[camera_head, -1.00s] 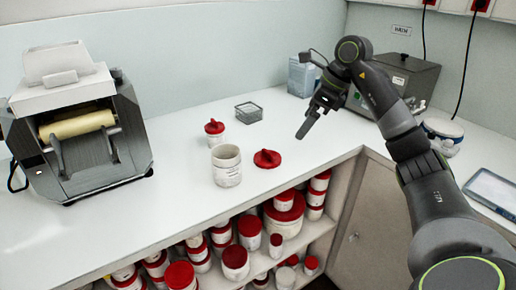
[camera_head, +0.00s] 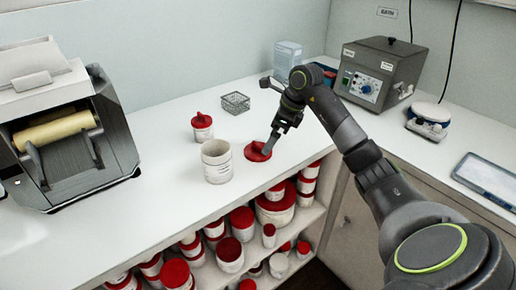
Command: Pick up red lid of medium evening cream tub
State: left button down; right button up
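A red lid (camera_head: 257,154) with a raised knob lies flat on the white counter near its front edge. Just left of it stands an open white tub (camera_head: 217,164) with a printed label and no lid on it. My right gripper (camera_head: 267,149) is at the lid, pointing down over its right side, close to the knob. Its fingers overlap the knob in the picture, so I cannot tell whether they touch it or are shut. My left gripper is out of view.
A smaller red-lidded tub (camera_head: 202,129) and a wire basket (camera_head: 235,102) stand behind. A roller machine (camera_head: 65,130) is at left, a grey bath unit (camera_head: 378,75) at back right. Shelves under the counter (camera_head: 130,215) hold several red-lidded tubs. The counter's left front is clear.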

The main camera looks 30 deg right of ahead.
aim_at(258, 149)
jog(key=shift+w+a+f, duration=0.1)
jog(key=shift+a+f, duration=0.05)
jog(key=shift+f, duration=0.05)
jog(key=p+x, duration=0.1)
jog(key=x, duration=0.3)
jog(key=shift+w+a+p, duration=0.2)
jog(key=shift+a+p, duration=0.05)
jog(key=shift+p, duration=0.05)
jog(key=shift+f, duration=0.3)
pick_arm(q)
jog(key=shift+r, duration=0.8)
pick_arm(e)
jog(key=c, duration=0.9)
jog(key=shift+r, duration=0.1)
